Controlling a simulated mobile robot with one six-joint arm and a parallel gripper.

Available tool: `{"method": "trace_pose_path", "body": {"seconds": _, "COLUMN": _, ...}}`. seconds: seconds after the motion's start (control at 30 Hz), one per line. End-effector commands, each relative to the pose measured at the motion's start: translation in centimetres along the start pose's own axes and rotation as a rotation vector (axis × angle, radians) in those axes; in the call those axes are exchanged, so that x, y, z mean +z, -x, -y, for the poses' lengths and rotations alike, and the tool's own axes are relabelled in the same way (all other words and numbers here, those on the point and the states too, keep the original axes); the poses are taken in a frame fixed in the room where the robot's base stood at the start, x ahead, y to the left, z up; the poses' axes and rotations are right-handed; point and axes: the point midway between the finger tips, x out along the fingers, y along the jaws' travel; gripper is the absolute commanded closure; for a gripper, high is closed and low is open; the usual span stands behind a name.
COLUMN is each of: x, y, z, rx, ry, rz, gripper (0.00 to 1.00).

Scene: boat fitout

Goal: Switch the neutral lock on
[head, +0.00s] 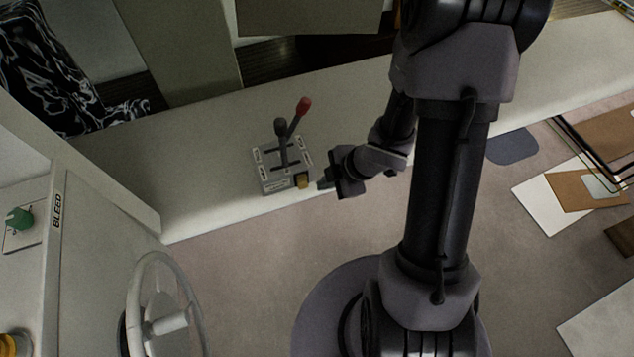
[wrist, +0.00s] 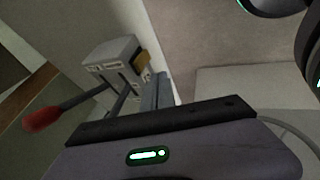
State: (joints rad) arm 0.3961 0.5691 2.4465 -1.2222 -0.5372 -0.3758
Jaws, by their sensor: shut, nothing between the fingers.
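A grey lever box (head: 281,166) stands on the pale ledge. It has two levers, one with a black knob (head: 281,127) and one with a red knob (head: 303,106). A small yellow part (head: 301,181) sits on the box's front face, at the lower right; I cannot tell its setting. My gripper (head: 322,184) is shut and empty, just right of the yellow part. In the wrist view, the box (wrist: 112,55), the yellow part (wrist: 142,60) and the red knob (wrist: 42,119) lie beyond my gripper fingers (wrist: 157,92). I cannot tell whether the fingertips touch the yellow part.
The pale ledge (head: 205,195) runs across behind the floor. A white wheel (head: 165,325) and a panel marked BLEED (head: 58,212) with a green knob (head: 19,219) stand at left. Flat boards (head: 555,205) lie at right. The floor in front of the box is clear.

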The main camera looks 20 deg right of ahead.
Motion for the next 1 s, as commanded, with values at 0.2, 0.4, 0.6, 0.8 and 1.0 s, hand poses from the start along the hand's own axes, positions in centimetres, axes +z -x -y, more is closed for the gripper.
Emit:
{"method": "trace_pose_path", "body": {"seconds": 0.2, "x": 0.2, "y": -5.5, "z": 0.3, "rx": -0.002, "ry": 0.001, "rz": 0.000, "gripper": 1.00}}
{"method": "trace_pose_path", "body": {"seconds": 0.4, "x": 0.3, "y": -9.3, "z": -0.2, "rx": 0.000, "ry": 0.001, "rz": 0.000, "gripper": 1.00}}
{"method": "trace_pose_path", "body": {"seconds": 0.6, "x": 0.6, "y": -10.9, "z": -2.2, "rx": 0.001, "ry": 0.001, "rz": 0.000, "gripper": 1.00}}
{"method": "trace_pose_path", "body": {"seconds": 0.8, "x": 0.7, "y": -11.3, "z": -2.7, "rx": 0.000, "ry": -0.001, "rz": 0.001, "gripper": 1.00}}
{"method": "trace_pose_path", "body": {"seconds": 1.0, "x": 0.7, "y": -11.2, "z": -2.7, "rx": 0.000, "ry": -0.001, "rz": 0.000, "gripper": 1.00}}
